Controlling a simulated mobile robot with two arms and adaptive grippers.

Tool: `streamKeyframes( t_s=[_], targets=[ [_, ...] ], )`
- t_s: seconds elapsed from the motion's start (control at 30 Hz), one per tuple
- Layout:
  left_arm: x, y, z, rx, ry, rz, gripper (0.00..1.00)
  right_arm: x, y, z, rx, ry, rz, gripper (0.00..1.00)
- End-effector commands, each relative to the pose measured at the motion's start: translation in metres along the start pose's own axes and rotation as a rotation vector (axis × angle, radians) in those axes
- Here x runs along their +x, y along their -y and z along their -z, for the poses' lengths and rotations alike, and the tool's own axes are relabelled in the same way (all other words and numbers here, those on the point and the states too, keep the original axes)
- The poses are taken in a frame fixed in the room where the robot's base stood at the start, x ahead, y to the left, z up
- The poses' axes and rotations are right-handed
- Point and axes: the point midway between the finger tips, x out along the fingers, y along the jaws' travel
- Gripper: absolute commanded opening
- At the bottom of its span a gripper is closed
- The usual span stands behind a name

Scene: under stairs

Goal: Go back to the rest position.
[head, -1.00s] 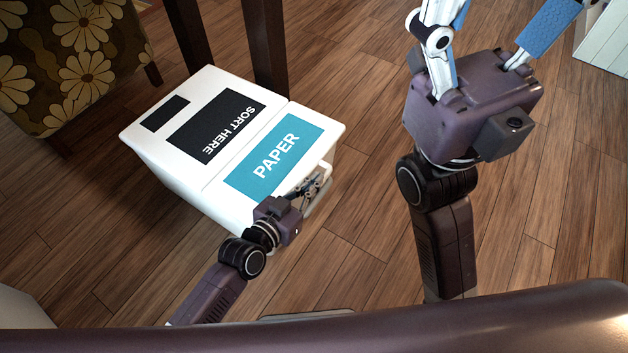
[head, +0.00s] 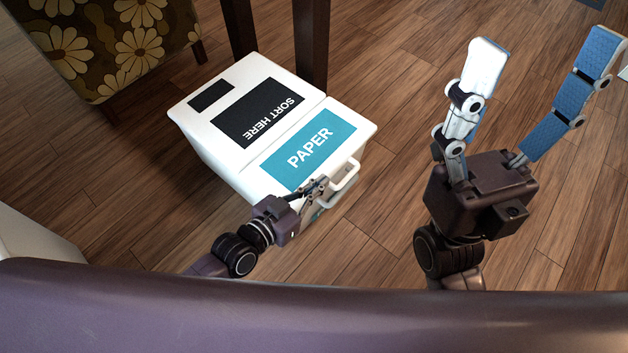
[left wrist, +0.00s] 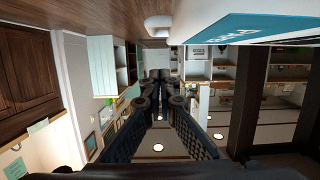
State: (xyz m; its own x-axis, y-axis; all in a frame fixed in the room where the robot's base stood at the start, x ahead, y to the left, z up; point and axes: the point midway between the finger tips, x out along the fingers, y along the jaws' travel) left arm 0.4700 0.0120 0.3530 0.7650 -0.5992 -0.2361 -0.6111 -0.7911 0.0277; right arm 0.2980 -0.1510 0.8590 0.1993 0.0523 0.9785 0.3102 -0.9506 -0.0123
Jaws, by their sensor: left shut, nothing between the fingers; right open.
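My left gripper (head: 318,186) is shut and empty in the head view, just beside the front handle of a white sorting bin. Its dark fingers (left wrist: 160,95) also meet in the left wrist view with nothing between them. My right gripper (head: 545,75) is raised at the right of the head view, its two blue-padded fingers spread wide and empty. The white bin (head: 215,150) stands on the floor, with a "SORT HERE" label and a blue "PAPER" label (head: 312,150) on top. I cannot tell whether the left fingers touch the bin.
The bin's white handle (head: 345,182) sticks out near my left gripper. A flowered chair (head: 115,40) stands at the upper left, and dark wooden legs (head: 311,45) rise behind the bin. The wooden floor (head: 390,130) is clear between the bin and my right gripper.

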Motion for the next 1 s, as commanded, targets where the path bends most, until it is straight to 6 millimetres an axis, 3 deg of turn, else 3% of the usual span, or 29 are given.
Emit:
streamKeyframes(
  t_s=[0.13, 0.4, 0.47, 0.53, 0.67, 0.77, 0.87, 1.0],
  targets=[
    [-0.015, 0.000, 0.001, 0.000, 0.000, 0.000, 0.00, 0.007, 0.000, 0.002, 0.000, -0.003, 0.001, 0.72],
    [-0.018, 0.001, 0.001, -0.001, -0.005, 0.000, 0.00, 0.007, 0.000, 0.002, 0.000, -0.003, 0.001, 0.72],
    [-0.018, 0.001, 0.009, -0.002, -0.023, 0.004, 0.00, 0.007, 0.000, 0.002, 0.000, -0.003, 0.001, 0.72],
    [-0.017, 0.001, 0.029, -0.004, -0.074, 0.015, 0.00, 0.007, 0.000, 0.002, 0.000, -0.003, 0.001, 0.72],
    [-0.022, 0.004, 0.102, -0.009, -0.265, 0.058, 0.00, 0.007, 0.000, 0.002, 0.000, -0.003, 0.001, 0.72],
    [-0.042, 0.010, 0.176, -0.008, -0.468, 0.104, 0.00, 0.007, 0.000, 0.002, 0.000, -0.003, 0.001, 0.72],
    [-0.075, 0.016, 0.246, 0.001, -0.674, 0.150, 0.00, 0.007, 0.000, 0.002, 0.000, -0.003, 0.001, 0.72],
    [-0.139, 0.020, 0.330, 0.030, -0.958, 0.211, 0.00, 0.007, 0.000, 0.002, 0.000, -0.003, 0.001, 0.72]
  ],
)
